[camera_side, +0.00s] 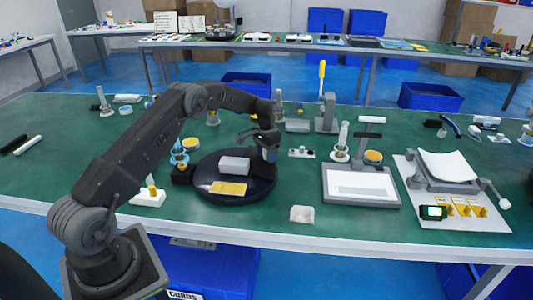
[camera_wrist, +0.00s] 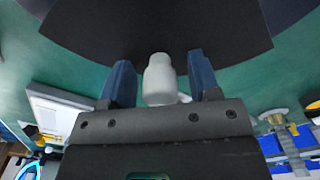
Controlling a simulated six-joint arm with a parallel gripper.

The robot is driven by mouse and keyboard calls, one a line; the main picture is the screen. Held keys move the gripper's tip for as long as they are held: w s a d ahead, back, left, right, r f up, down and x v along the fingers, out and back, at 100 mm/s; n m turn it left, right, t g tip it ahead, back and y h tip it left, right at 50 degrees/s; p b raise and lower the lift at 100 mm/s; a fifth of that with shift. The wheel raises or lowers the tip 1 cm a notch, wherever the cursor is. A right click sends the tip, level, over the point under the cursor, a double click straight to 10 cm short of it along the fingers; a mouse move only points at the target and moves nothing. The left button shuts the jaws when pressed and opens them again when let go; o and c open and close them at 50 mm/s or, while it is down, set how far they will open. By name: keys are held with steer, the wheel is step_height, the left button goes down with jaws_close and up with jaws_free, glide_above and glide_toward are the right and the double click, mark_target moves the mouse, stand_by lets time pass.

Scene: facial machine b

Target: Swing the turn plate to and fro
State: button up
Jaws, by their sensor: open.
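The turn plate (camera_side: 262,186) is a black round disc lying on the green table, left of centre in the side view. A grey-white block (camera_side: 235,165) and a yellow rectangle (camera_side: 228,188) sit on it. My gripper (camera_side: 267,155) points down at the plate's back right edge. In the wrist view my gripper (camera_wrist: 159,65) has its two blue-grey fingers apart, with a white rounded piece (camera_wrist: 158,80) showing between them. I cannot tell whether the fingers touch it. The dark plate (camera_wrist: 160,25) fills the top of that view, beyond the fingertips.
A white lump (camera_side: 302,214) lies near the table's front edge. A grey press with a white sheet (camera_side: 360,184) and a curved white pad on a board (camera_side: 447,165) stand to the right. Small stands and bottles line the back. Bare green table shows at the left.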

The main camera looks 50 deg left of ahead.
jaws_close()
stand_by(0.5)
